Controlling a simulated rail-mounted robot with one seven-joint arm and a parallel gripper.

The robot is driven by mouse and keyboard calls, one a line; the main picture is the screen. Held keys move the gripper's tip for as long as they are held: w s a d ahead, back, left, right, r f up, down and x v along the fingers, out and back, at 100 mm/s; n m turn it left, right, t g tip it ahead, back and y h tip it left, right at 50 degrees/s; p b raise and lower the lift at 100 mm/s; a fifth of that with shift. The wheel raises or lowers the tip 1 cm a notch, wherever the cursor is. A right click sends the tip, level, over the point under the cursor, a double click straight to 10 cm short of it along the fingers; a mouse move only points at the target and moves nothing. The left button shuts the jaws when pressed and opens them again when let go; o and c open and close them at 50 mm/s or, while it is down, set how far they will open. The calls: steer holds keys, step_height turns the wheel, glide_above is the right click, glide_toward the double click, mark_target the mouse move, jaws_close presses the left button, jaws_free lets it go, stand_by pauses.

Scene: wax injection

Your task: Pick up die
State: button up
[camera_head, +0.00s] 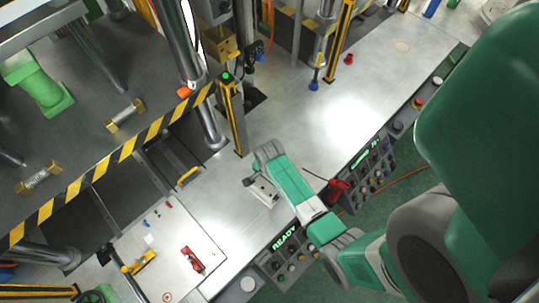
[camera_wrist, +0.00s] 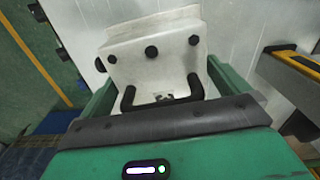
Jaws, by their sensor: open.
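The die (camera_wrist: 160,75) is a pale grey metal block with dark round studs on its face and a black U-shaped handle (camera_wrist: 162,102) on its near side. In the head view the die (camera_head: 264,194) lies on the steel table, partly hidden under my gripper (camera_head: 258,180). In the wrist view my gripper (camera_wrist: 158,92) is open, with a green finger on each side of the die's handle end. Whether the fingers touch the die cannot be told.
The steel table (camera_head: 300,130) is bare around the die. Control panels (camera_head: 368,180) line its near edge. A yellow-black striped press (camera_head: 130,150) stands at the left. A white board (camera_head: 165,245) with a red tool (camera_head: 192,260) and small parts lies at the lower left.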

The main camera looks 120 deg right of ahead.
steer(key=shift+f, duration=0.2)
steer(key=c, duration=1.5)
steer(key=shift+c, duration=0.2)
steer(key=shift+r, duration=0.15)
